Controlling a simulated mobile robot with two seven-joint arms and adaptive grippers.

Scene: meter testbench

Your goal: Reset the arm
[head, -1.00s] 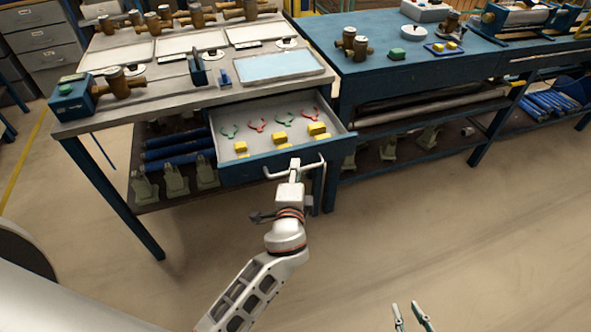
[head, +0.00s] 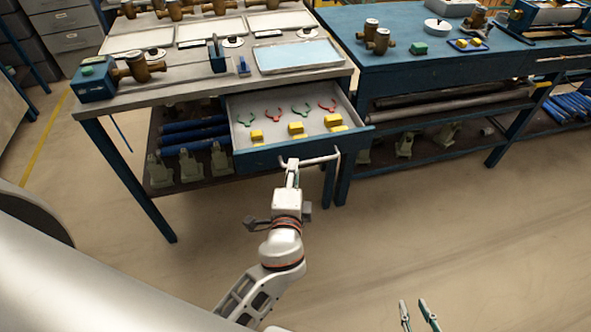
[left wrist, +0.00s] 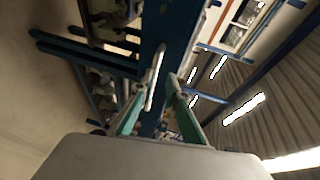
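My left gripper (head: 291,168) is at the left part of the light bar handle (head: 318,160) of a blue drawer (head: 262,158). The drawer stands pulled out from under the left bench. In the left wrist view the two green-padded fingers (left wrist: 156,88) are apart, with the light handle bar (left wrist: 155,75) between or just beyond their tips. Whether they touch it I cannot tell. My right gripper (head: 417,312) shows at the bottom edge of the head view. Its two fingers are apart, with nothing between them.
The drawer holds red and green forked pieces (head: 273,115) and yellow blocks (head: 297,128). The left bench (head: 180,93) carries brass meters (head: 138,67) and trays. A blue bench (head: 400,75) adjoins at right. The floor (head: 450,230) in front is clear.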

